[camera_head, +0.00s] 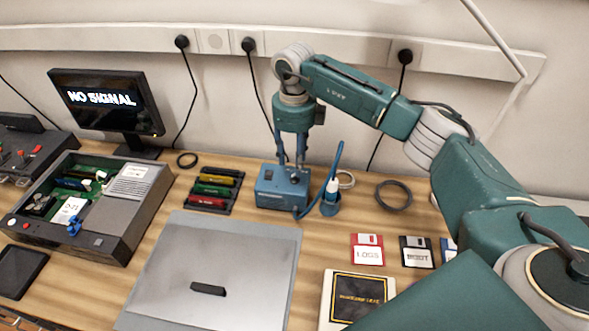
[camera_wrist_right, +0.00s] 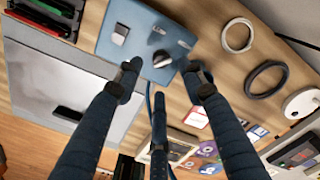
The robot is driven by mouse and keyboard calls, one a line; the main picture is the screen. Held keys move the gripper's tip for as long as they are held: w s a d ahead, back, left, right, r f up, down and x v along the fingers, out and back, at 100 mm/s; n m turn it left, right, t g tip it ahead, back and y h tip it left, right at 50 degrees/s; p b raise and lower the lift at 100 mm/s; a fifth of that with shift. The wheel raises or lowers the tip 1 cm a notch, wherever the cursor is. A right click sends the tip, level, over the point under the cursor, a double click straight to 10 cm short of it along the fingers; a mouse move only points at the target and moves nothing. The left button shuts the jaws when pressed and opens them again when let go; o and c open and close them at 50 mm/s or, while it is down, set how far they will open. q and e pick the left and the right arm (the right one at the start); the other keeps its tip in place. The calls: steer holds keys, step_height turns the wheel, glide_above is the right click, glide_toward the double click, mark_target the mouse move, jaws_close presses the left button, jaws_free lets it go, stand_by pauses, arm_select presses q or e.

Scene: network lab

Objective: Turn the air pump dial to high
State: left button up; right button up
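The air pump (camera_head: 272,186) is a blue box on the wooden bench, near its middle in the head view. In the right wrist view its blue top (camera_wrist_right: 140,22) carries a dark dial with a light grey part (camera_wrist_right: 162,59). I cannot read its setting. My right gripper (camera_head: 291,163) points down over the pump. In the right wrist view the right gripper (camera_wrist_right: 164,71) is open, with one fingertip on each side of the dial. I cannot tell whether they touch it. My left gripper is not in view.
A blue handpiece with a white band (camera_head: 332,187) stands close right of the pump, with a hose rising from it. Black coil (camera_head: 394,194), floppy disks (camera_head: 367,249) and a rack of coloured modules (camera_head: 209,190) lie nearby. A grey panel (camera_head: 218,262) lies in front.

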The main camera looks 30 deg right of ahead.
step_height(320, 180, up, 7)
steer(key=shift+f, duration=0.2)
steer(key=shift+a, duration=0.1)
stand_by(0.4)
